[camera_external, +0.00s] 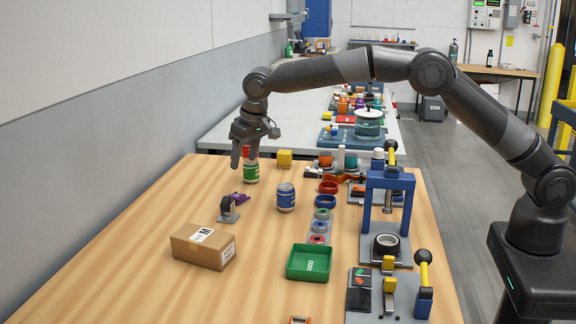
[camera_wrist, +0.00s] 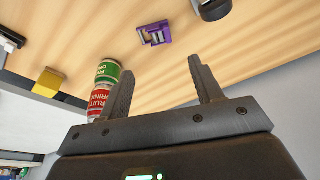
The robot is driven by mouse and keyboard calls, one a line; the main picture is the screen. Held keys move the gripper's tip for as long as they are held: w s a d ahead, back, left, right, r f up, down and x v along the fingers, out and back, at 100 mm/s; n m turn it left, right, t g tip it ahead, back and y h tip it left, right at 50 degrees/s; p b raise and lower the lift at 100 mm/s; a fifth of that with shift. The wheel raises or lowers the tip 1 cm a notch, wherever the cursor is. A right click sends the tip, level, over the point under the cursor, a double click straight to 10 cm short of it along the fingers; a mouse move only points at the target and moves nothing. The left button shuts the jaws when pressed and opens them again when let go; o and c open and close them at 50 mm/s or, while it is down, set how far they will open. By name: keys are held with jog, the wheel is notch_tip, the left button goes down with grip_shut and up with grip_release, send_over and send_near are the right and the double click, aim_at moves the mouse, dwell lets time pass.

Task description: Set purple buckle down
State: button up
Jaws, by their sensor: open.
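The purple buckle (camera_external: 240,197) lies on the wooden table near a small grey stand with a dark upright part (camera_external: 228,208). In the wrist view the purple buckle (camera_wrist: 154,34) rests on the wood, beyond the fingertips and apart from them. My gripper (camera_external: 240,163) is above the table, behind and above the buckle in the external view. In the wrist view my gripper (camera_wrist: 165,80) has its two fingers spread with nothing between them.
A can with red and green labels (camera_external: 250,170) stands close to my gripper; it also shows beside a finger in the wrist view (camera_wrist: 103,90). A blue-labelled jar (camera_external: 286,198), yellow block (camera_external: 284,158), cardboard box (camera_external: 204,247) and green tray (camera_external: 309,263) stand around. The front-left table is clear.

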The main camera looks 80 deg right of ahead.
jog(key=s+a+r+n+t, duration=0.1)
jog(key=s+r, duration=0.8)
jog(key=s, duration=0.3)
jog(key=s+a+r+n, duration=0.1)
jog(key=s+r, duration=0.9)
jog(key=s, duration=0.2)
jog(key=s+f+n, duration=0.1)
jog(key=s+f, duration=0.2)
jog(key=s, duration=1.2)
jog(key=s+a+f+n+t+y, duration=0.1)
jog(key=s+f, duration=0.3)
jog(key=s, duration=1.2)
jog(key=shift+a+n+t, duration=0.2)
jog(key=shift+n+t, duration=0.1)
